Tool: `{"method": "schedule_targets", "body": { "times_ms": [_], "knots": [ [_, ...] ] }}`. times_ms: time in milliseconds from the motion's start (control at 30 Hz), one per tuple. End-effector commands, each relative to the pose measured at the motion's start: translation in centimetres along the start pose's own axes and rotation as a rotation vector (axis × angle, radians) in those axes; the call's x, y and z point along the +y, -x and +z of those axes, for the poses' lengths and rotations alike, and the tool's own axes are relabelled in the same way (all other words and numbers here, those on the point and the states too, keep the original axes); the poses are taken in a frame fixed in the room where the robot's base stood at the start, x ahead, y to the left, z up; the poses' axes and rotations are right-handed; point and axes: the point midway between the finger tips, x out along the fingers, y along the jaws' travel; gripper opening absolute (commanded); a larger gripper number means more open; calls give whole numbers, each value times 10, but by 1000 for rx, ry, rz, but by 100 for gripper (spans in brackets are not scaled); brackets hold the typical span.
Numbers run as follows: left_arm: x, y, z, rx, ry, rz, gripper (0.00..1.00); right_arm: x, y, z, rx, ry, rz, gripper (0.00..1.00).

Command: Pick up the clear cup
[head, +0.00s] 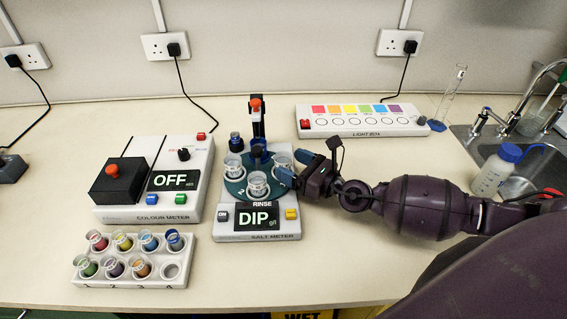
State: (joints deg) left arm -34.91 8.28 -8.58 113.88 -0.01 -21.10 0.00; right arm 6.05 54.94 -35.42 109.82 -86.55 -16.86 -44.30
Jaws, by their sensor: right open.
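Several clear cups stand on the dark teal turntable of the salt meter: a front cup (257,184), a left cup (233,167) and a right cup (282,160). I cannot tell which one is meant. My right gripper (294,167) reaches in from the right with its blue fingertips at the turntable's right edge. It is open, close beside the right cup and just right of the front cup. Whether the right cup lies between the fingers is unclear. My left gripper is not in view.
The salt meter (229,227) reads DIP. Left are the colour meter (146,214) and a rack (128,281) of coloured cups with one empty hole. A light box (356,131) stands behind; a wash bottle (494,172) is by the sink.

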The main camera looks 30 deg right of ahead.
Motion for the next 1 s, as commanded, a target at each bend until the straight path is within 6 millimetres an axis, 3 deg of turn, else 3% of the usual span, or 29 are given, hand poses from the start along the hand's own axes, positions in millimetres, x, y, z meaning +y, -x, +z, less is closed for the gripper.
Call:
{"method": "schedule_targets", "body": {
  "times_ms": [233, 567, 900, 1000],
  "knots": [
    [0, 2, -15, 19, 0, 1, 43, -2, -29, 3, -2, 0, 0, 74],
    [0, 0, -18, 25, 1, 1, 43, -3, -34, 1, 0, 0, -1, 74],
    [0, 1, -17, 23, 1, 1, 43, -3, -33, 1, 0, 0, -1, 22],
    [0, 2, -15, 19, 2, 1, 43, -3, -33, 2, 0, 0, -1, 21]
  ]
}}
